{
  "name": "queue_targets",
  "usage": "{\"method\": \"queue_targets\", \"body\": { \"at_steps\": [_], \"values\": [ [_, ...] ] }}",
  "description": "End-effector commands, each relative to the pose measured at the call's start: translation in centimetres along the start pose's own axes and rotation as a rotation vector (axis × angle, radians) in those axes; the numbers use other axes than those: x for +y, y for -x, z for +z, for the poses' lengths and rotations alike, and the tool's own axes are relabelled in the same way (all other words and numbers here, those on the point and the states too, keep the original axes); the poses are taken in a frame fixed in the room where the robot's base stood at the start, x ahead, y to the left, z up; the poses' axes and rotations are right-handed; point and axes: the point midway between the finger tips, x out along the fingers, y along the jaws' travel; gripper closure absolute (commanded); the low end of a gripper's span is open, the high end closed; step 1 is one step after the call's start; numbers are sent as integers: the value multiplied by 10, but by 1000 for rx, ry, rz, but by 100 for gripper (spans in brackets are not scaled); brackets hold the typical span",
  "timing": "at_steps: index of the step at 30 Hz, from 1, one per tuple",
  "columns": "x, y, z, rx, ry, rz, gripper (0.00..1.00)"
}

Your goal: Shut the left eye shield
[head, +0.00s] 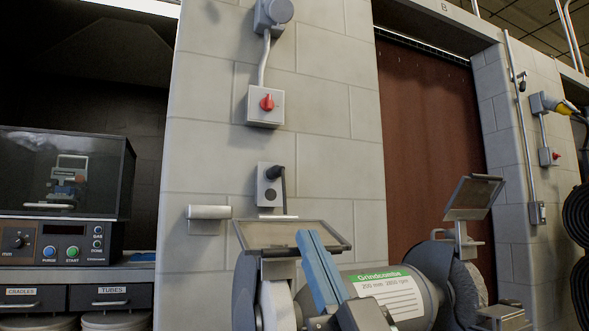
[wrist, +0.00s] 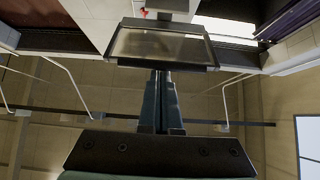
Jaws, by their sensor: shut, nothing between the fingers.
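A grey bench grinder (head: 400,288) carries two clear eye shields in dark frames. The left eye shield (head: 265,235) sits above the left wheel (head: 276,305), tilted at a shallow angle. It also shows in the wrist view (wrist: 160,46), just beyond my fingertips. The right eye shield (head: 473,195) stands up more steeply. My gripper (head: 310,236) has blue fingers, shut and empty. In the head view its tips overlap the right part of the left shield. In the wrist view the tips (wrist: 160,73) meet the shield frame's near edge; I cannot tell whether they touch.
The right wheel (head: 468,292) is to the right. A glass-covered machine (head: 65,190) stands on the left bench.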

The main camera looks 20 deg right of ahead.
Motion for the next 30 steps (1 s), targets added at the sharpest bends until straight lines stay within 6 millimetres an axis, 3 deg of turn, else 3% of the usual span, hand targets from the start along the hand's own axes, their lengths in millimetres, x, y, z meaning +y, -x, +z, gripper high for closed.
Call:
{"method": "queue_targets", "body": {
  "at_steps": [23, 30],
  "values": [
    [0, 2, 7, -7, -1, 0, 100],
    [-3, -11, -4, -5, -1, -1, 100]
  ]
}}
